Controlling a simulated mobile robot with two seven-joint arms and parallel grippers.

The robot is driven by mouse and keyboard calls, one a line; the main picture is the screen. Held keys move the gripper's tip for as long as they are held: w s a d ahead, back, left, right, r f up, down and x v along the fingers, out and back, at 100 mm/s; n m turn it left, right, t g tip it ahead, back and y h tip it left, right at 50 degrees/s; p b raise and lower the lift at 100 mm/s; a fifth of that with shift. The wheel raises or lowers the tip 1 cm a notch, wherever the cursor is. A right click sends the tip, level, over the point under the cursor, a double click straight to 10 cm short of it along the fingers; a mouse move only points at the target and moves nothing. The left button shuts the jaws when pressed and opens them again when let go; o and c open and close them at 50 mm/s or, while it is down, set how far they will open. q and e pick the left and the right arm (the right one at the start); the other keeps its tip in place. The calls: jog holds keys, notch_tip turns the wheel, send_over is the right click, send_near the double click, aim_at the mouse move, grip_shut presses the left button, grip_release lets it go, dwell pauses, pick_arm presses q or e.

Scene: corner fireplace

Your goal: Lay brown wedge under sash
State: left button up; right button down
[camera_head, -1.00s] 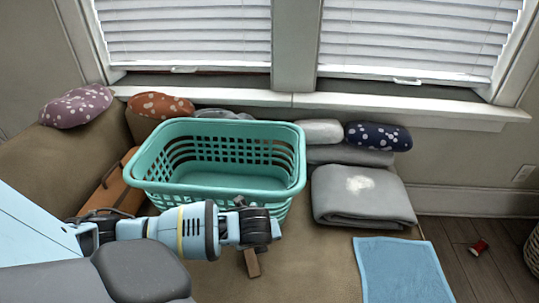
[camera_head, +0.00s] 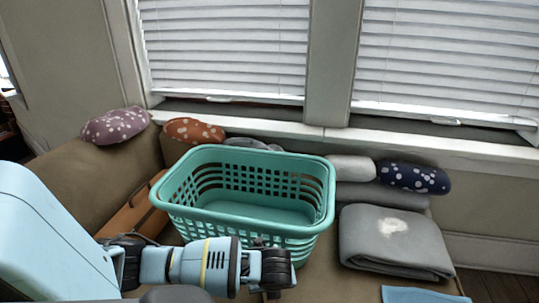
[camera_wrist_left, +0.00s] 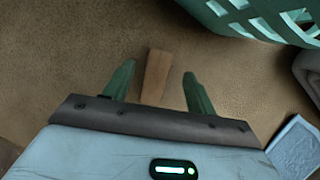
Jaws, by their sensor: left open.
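The brown wedge (camera_wrist_left: 157,72) lies on the tan couch cushion in the left wrist view, between the spread green fingers of my left gripper (camera_wrist_left: 159,80). The gripper is open, with a gap on both sides of the wedge. In the head view my left gripper (camera_head: 275,270) points down in front of the teal basket, and its fingers and the wedge are mostly hidden. Two window sashes with white blinds, the left one (camera_head: 220,98) and the right one (camera_head: 440,120), stand above the sill (camera_head: 300,131) behind the couch. My right gripper is not in view.
The teal laundry basket (camera_head: 328,200) stands on the couch between my left gripper and the windows. A grey folded blanket (camera_head: 385,255) and a blue towel (camera_head: 415,295) lie to the right. Cushions, including a dark dotted one (camera_head: 413,178), line the back.

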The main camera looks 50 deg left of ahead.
pick_arm(q)
jog(key=b+x, duration=0.1)
jog(key=x, duration=0.3)
jog(key=shift+b, duration=0.4)
jog(key=shift+a, duration=0.15)
jog(key=c, duration=1.1)
jog(key=shift+c, duration=0.3)
jog(key=shift+r, duration=0.1)
